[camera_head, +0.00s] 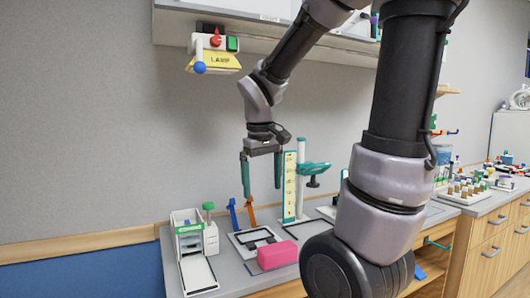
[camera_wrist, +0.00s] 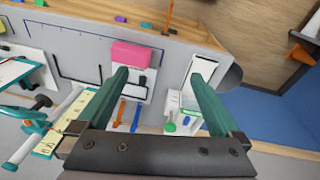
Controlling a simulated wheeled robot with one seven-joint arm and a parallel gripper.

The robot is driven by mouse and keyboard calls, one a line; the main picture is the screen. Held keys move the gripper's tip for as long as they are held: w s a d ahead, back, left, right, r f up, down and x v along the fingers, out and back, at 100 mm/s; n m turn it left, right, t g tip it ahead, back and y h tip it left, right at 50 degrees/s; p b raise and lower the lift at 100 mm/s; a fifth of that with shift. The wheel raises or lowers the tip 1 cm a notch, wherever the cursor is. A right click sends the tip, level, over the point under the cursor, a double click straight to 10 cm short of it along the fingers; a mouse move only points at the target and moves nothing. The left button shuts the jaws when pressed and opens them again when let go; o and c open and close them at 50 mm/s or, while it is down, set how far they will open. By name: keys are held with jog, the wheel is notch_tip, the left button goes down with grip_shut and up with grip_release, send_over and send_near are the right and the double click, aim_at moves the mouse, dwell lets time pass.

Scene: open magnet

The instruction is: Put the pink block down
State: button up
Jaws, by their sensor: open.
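The pink block (camera_head: 278,255) lies on the grey bench top near its front edge, beside a flat white plate with a black frame (camera_head: 254,240). In the wrist view the pink block (camera_wrist: 137,55) shows beyond one fingertip, clear of the jaws. My gripper (camera_head: 262,194) is open and empty, with its green fingers pointing down, above and apart from the block. It also shows in the wrist view (camera_wrist: 162,72), with its two fingers wide apart.
A white device with a tray (camera_head: 197,273) stands left of the block. Blue and orange levers (camera_head: 251,214) and a pale yellow upright scale with a green arm (camera_head: 290,188) stand behind. A lamp switch box (camera_head: 214,52) hangs above. Right, another bench holds several small items.

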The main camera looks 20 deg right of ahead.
jog(key=s+a+r+m+t+y, duration=0.2)
jog(key=s+r+m+t, duration=0.3)
jog(key=r, duration=0.4)
jog(key=shift+s+m+t+y, duration=0.4)
jog(key=shift+s+m+y, duration=0.1)
jog(key=shift+s, duration=0.15)
